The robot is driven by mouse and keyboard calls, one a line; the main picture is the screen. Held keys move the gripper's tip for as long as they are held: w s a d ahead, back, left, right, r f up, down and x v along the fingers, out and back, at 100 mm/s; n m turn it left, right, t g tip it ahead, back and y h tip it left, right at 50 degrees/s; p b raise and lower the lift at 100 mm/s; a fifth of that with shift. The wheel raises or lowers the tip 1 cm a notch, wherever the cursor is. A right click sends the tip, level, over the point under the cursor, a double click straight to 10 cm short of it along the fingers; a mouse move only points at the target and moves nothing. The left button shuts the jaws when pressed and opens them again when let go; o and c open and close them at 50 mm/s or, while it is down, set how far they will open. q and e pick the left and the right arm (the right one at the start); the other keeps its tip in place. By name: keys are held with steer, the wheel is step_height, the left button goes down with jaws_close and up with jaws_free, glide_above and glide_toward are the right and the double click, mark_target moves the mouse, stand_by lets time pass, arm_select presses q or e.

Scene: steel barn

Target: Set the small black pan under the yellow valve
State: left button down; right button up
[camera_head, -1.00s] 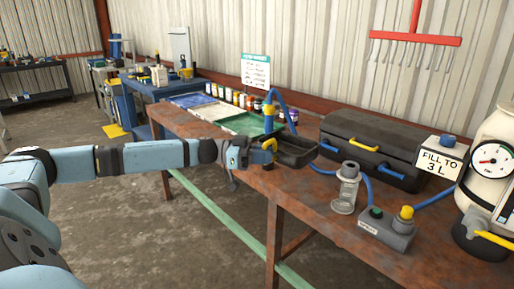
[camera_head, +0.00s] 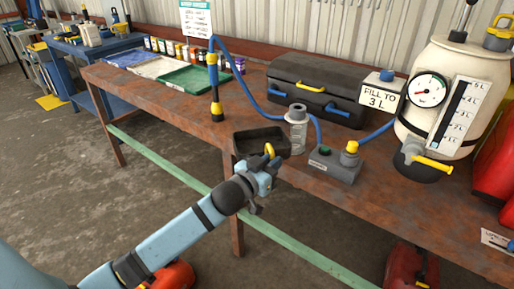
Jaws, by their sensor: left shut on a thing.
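The small black pan (camera_head: 256,137) is in the head view, at the front edge of the rusty bench. My left gripper (camera_head: 268,163) is shut on the pan's near side, by a yellow part that looks like its handle. I cannot tell whether the pan touches the bench top. The yellow valve (camera_head: 432,164) is a lever at the foot of the cream tank (camera_head: 452,75), to the right of the pan. My right gripper is not in view.
A black case (camera_head: 318,85) and a "FILL TO 3 L" sign (camera_head: 381,96) stand behind. A blue hose (camera_head: 245,85) arches over the bench (camera_head: 190,120). Red containers (camera_head: 496,160) are at far right.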

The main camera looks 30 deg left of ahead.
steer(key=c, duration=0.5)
arm_select(q)
steer(key=d+f+n+y, duration=0.1)
steer(key=d, duration=0.1)
steer(key=d+f+y, duration=0.1)
steer(key=shift+w+d+f+n+y, duration=0.1)
steer(key=shift+d+n+y, duration=0.25)
steer(key=shift+n+y, duration=0.05)
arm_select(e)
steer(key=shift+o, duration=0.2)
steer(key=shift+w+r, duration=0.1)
